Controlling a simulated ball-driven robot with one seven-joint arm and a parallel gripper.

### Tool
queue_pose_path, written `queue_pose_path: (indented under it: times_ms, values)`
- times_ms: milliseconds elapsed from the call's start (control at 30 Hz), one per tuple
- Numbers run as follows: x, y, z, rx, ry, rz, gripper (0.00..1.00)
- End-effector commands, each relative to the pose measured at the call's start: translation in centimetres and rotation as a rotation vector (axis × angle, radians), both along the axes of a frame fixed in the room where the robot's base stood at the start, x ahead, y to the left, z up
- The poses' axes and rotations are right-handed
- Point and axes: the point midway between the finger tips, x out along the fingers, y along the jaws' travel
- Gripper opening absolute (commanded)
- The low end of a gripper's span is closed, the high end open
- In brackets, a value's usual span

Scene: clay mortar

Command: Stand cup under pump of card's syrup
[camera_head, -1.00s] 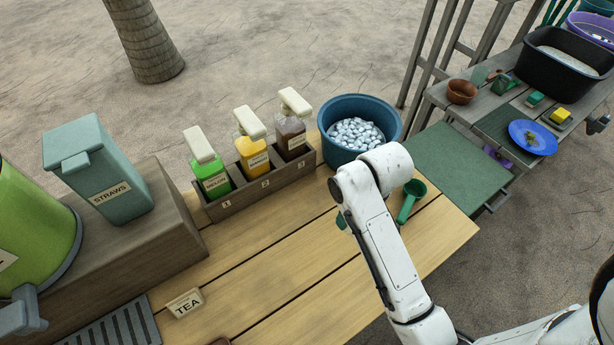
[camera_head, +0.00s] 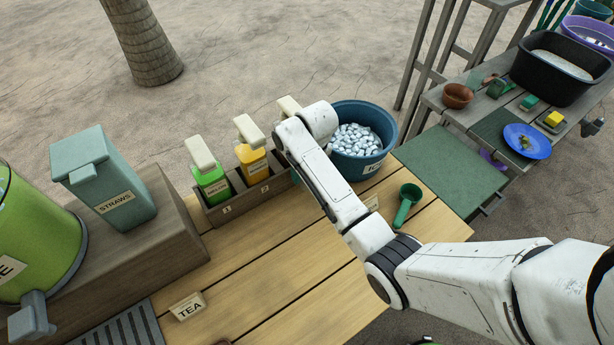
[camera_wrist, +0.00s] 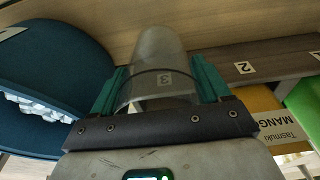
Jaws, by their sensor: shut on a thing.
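My gripper (camera_wrist: 160,88) is shut on a clear, see-through cup (camera_wrist: 157,48), held between its teal fingers in the wrist view. The number 3 of the rack shows through the cup, so it is in front of slot 3; whether it touches the rack or table I cannot tell. In the head view my arm hides the cup. The syrup rack (camera_head: 229,211) holds a green melon bottle (camera_head: 212,184) in slot 1 and a yellow mango bottle (camera_head: 254,165) in slot 2.
A blue ice tub (camera_head: 372,167) stands right of the rack, close to my arm. A green scoop (camera_head: 406,204) lies at the right. The table middle is clear.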

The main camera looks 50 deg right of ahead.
Motion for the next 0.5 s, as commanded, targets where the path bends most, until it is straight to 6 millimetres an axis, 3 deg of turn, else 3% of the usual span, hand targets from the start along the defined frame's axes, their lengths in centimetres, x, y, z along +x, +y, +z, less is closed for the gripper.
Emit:
queue_pose_path:
  times_ms: [233,400,500]
  values:
    - [0.0,-0.1,-1.9,-0.001,-0.001,-0.001,0.47]
    - [0.0,-0.1,-4.6,-0.001,-0.001,0.0,0.47]
    - [0.6,-0.2,-4.8,-0.003,-0.002,0.002,0.47]
